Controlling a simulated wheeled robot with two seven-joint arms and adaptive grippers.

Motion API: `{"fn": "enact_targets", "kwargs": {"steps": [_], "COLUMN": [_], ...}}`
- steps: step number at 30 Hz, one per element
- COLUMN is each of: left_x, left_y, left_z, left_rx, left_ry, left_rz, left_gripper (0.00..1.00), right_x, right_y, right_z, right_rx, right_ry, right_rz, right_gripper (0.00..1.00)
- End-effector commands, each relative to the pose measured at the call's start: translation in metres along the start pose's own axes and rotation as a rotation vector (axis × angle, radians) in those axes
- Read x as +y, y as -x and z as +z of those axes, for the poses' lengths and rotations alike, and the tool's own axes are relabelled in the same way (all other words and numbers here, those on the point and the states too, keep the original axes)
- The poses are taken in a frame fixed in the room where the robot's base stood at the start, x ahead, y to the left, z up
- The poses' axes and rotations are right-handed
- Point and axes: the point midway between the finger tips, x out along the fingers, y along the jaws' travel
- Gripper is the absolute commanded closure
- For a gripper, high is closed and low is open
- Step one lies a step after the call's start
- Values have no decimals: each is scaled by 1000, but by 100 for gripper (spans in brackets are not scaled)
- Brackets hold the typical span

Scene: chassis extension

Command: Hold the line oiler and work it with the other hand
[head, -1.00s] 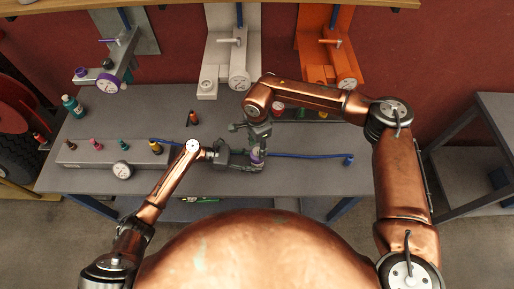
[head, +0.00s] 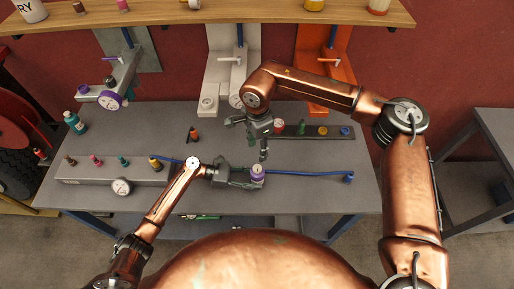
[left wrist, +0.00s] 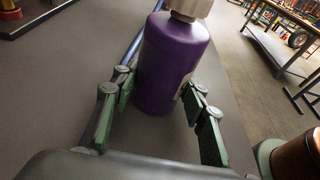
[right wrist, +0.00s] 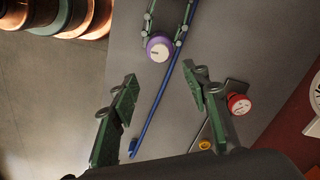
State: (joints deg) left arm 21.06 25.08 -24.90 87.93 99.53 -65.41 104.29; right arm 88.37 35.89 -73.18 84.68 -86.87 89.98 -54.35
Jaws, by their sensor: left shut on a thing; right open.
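The line oiler (head: 257,172) is a purple cylinder with a white cap. My left gripper (head: 248,180) is shut on it above the front part of the bench. In the left wrist view the oiler (left wrist: 172,62) stands between the green finger pads. Its lower front is close to the pads. In the right wrist view its round top (right wrist: 159,47) faces the camera, purple-rimmed with a pale middle. My right gripper (head: 263,155) is open and empty, just behind and above the oiler, apart from it. Its spread fingers (right wrist: 163,85) show nothing between them but bench and a blue hose.
The blue hose (head: 315,173) runs along the bench (head: 160,125) behind the oiler. A dark strip with coloured caps (head: 312,131) lies behind right. A grey manifold (head: 90,172) with a gauge is at left. Wall-mounted units, white (head: 218,75) and orange (head: 312,88), stand behind.

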Motion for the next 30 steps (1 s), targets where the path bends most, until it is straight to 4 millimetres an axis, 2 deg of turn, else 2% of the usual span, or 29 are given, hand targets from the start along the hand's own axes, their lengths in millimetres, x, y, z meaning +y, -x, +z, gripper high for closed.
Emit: {"fn": "enact_targets", "kwargs": {"steps": [10, 30], "left_x": [0, 0], "left_y": [0, 0], "left_z": [0, 0], "left_rx": [0, 0], "left_ry": [0, 0], "left_rz": [0, 0], "left_gripper": [73, 73], "right_x": [0, 0], "right_y": [6, 57], "right_z": [0, 0], "right_rx": [0, 0], "right_ry": [0, 0], "right_rz": [-1, -1], "right_gripper": [57, 57]}}
